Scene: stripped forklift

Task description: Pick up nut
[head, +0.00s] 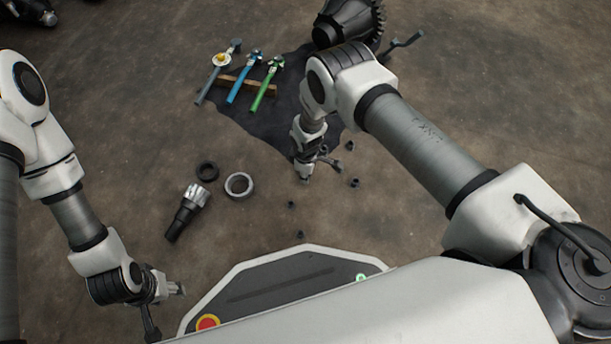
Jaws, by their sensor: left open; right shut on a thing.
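Several small dark nuts lie on the floor near the middle: one nut (354,183) to the right of my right gripper, another nut (349,145) above that, and a nut (291,205) below the gripper. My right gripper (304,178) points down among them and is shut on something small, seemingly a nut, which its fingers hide. My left gripper (172,292) is open and empty at the lower left, well apart from the nuts.
A dark cloth (285,125) carries a wooden block (247,86) with blue and green tools leaning on it. Two rings, a dark one (207,171) and a grey one (239,186), lie beside a cylindrical part (187,211). A dark gear assembly (348,22) stands at the top.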

